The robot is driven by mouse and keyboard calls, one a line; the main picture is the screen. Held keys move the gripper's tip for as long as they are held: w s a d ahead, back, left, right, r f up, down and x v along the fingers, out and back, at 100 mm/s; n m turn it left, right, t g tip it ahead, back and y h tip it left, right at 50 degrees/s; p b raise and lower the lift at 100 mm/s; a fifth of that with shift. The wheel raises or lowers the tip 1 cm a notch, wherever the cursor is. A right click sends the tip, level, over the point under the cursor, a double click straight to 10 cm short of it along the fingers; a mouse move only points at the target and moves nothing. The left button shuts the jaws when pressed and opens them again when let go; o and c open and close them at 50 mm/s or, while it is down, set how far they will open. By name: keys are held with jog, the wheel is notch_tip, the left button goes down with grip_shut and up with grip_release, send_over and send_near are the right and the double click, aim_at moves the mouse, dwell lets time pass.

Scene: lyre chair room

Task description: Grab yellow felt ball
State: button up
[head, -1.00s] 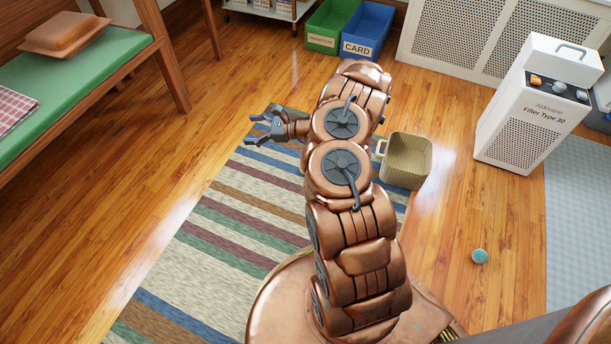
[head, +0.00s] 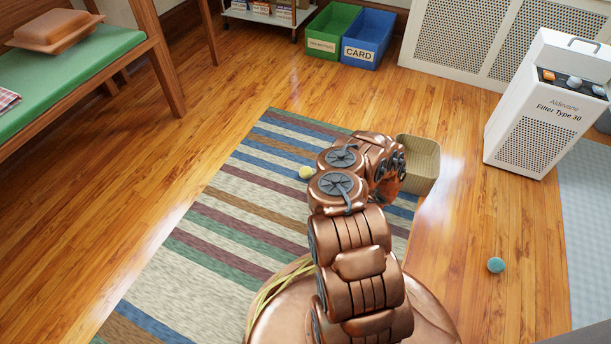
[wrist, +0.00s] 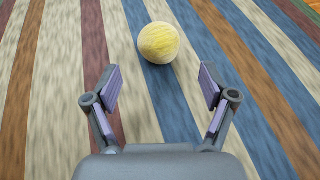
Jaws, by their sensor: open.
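The yellow felt ball (wrist: 158,43) lies on the striped rug in the wrist view, just beyond the fingertips and between their lines, slightly left of centre. In the head view the yellow ball (head: 306,173) shows on the rug, just left of my arm. My gripper (wrist: 158,88) is open and empty, with its two fingers spread on either side of bare rug. In the head view my arm hides the gripper.
A woven basket (head: 424,165) stands right of my arm at the rug's edge. A teal ball (head: 496,265) lies on the wooden floor at right. A white filter unit (head: 540,125) stands further right. A green-cushioned bench (head: 70,75) is at left. The striped rug (head: 225,215) is mostly clear.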

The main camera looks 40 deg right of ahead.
aim_at(310, 173)
jog(key=shift+r+b+x, duration=0.2)
jog(key=shift+b+x, duration=0.65)
jog(key=shift+x, duration=0.65)
jog(key=shift+r+b+x, duration=0.25)
jog(key=shift+b+x, duration=0.55)
jog(key=shift+x, duration=0.7)
jog(key=shift+w+a, duration=0.1)
jog(key=shift+w, duration=0.05)
jog(key=c, duration=1)
jog(key=shift+r, duration=0.1)
jog(key=shift+c, duration=0.2)
